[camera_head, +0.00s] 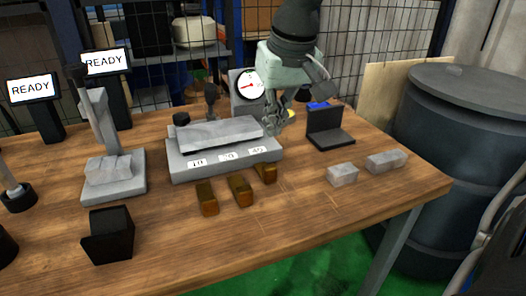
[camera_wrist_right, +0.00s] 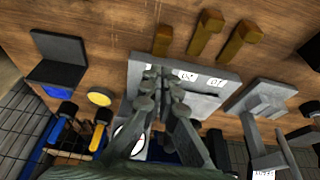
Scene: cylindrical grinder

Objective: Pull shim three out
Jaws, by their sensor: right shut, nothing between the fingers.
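Three brown bar-shaped shims stand out from the front of a grey block fixture (camera_head: 180,170) with white number labels. The rightmost, which I take to be shim three (camera_head: 265,173), reaches less far forward than the middle shim (camera_head: 239,190) and the left shim (camera_head: 206,198). In the wrist view, shim three is the leftmost brown bar (camera_wrist_right: 163,40). My right gripper (camera_head: 274,124) is shut and empty, over the right end of the fixture; its fingertips (camera_wrist_right: 163,78) show close together in the wrist view, apart from the shim. My left gripper is not in view.
A black angle plate (camera_head: 330,132) and two grey blocks (camera_head: 342,174) are on the right. A dial gauge (camera_head: 248,84) stands behind the fixture. A grey stand (camera_head: 113,182) and a black holder (camera_head: 108,236) are on the left. The front middle of the wooden table is clear.

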